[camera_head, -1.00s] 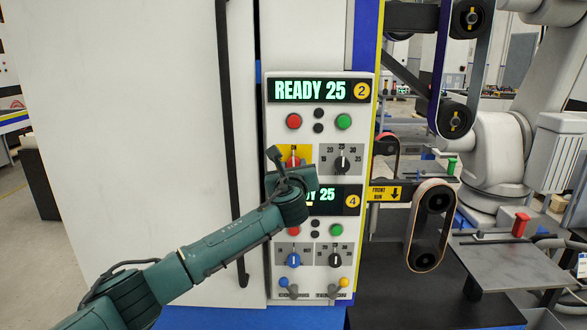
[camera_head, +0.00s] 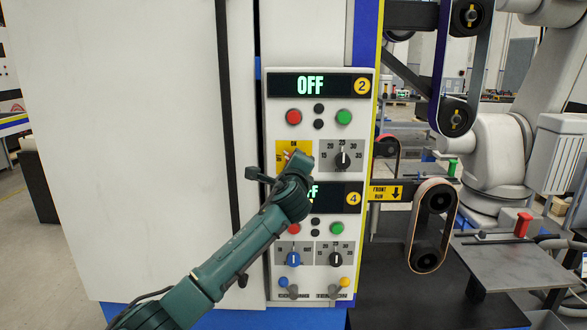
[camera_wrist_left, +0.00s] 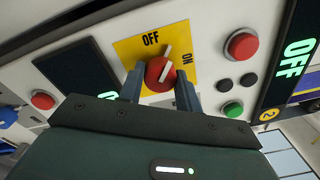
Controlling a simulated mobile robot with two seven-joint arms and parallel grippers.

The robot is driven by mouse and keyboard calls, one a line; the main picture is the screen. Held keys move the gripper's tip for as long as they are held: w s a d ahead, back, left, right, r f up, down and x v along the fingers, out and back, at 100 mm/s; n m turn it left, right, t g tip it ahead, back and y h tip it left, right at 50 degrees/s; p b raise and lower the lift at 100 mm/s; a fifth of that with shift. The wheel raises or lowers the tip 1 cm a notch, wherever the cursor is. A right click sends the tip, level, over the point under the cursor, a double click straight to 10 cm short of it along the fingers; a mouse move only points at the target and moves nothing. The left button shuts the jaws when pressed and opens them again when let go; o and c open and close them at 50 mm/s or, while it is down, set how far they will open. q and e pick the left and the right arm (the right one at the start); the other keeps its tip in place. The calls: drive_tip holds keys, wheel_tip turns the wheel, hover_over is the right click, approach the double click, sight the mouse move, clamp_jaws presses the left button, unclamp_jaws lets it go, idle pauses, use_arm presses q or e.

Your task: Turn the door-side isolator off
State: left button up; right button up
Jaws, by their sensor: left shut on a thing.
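The door-side isolator is a red knob (camera_wrist_left: 158,73) with a pale bar, on a yellow plate (camera_wrist_left: 127,48) marked OFF and ON. In the left wrist view its bar points up, towards the side between the two words and near OFF. My left gripper (camera_wrist_left: 161,84) has one finger on each side of the knob and is shut on it. In the head view the left gripper (camera_head: 290,160) covers most of the knob, and the yellow plate (camera_head: 282,147) shows around it. The upper display (camera_head: 310,85) and the partly hidden lower display (camera_head: 340,197) show OFF. My right gripper is not in view.
The panel holds red, green and black buttons, a black dial (camera_head: 342,159), a blue knob (camera_head: 293,259) and small levers below. Belt rollers (camera_head: 433,225) are to the right.

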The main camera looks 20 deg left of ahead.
use_arm(q)
drive_tip(key=shift+n+b, duration=1.4)
drive_tip(key=shift+n, duration=2.4)
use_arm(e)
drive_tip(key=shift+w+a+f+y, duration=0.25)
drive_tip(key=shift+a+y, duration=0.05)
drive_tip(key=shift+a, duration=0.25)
use_arm(q)
drive_tip(key=o, duration=1)
drive_tip(key=shift+s, duration=0.1)
